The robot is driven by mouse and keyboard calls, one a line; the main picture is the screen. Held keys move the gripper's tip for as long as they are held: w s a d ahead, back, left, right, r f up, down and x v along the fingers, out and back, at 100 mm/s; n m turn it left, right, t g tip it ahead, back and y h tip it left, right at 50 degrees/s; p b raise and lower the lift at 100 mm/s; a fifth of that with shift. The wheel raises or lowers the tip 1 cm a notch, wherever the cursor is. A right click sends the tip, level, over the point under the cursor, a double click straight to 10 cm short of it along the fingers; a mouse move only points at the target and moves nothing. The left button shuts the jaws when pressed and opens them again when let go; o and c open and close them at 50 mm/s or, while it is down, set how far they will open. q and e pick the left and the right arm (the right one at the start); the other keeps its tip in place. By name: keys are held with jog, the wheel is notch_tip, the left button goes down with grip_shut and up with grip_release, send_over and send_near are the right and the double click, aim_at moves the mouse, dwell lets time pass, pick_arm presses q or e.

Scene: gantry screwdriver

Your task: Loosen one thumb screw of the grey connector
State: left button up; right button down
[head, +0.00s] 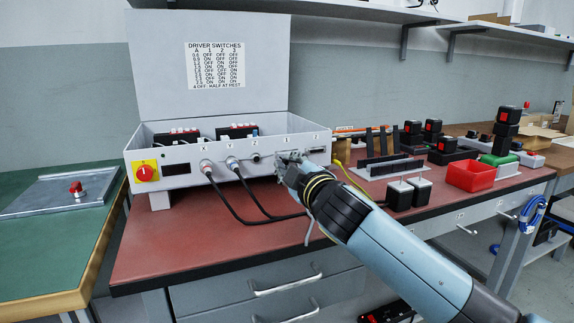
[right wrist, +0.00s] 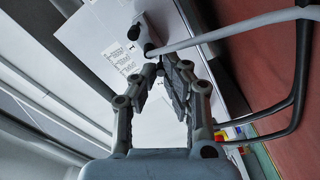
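The grey connector (right wrist: 148,30) shows in the right wrist view against the white panel, with dark round thumb screws (right wrist: 133,32) beside it and a grey cable leaving to the right. In the head view my right gripper (head: 287,158) is at the front panel of the white box (head: 220,163) and covers most of the connector there. In the right wrist view its fingertips (right wrist: 161,70) are close together, just below the nearer thumb screw. I cannot tell whether they touch it or hold anything. My left gripper is not in view.
Black cables (head: 238,213) hang from plugs left of my gripper and loop over the red mat (head: 165,245). A red knob (head: 144,173) is at the panel's left.

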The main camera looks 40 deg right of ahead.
jog(key=n+p, duration=0.4)
jog(key=n, duration=0.2)
jog(key=shift+r, duration=0.1)
jog(key=n+p, duration=0.2)
jog(key=n, duration=0.2)
jog(key=shift+n, duration=0.9)
jog(key=shift+f, duration=0.25)
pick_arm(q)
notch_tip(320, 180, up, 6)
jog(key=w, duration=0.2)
pick_arm(e)
jog(key=c, duration=1.6)
grip_release()
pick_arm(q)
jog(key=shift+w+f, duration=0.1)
pick_arm(e)
jog(key=shift+s, duration=0.1)
jog(key=shift+v, duration=2.95)
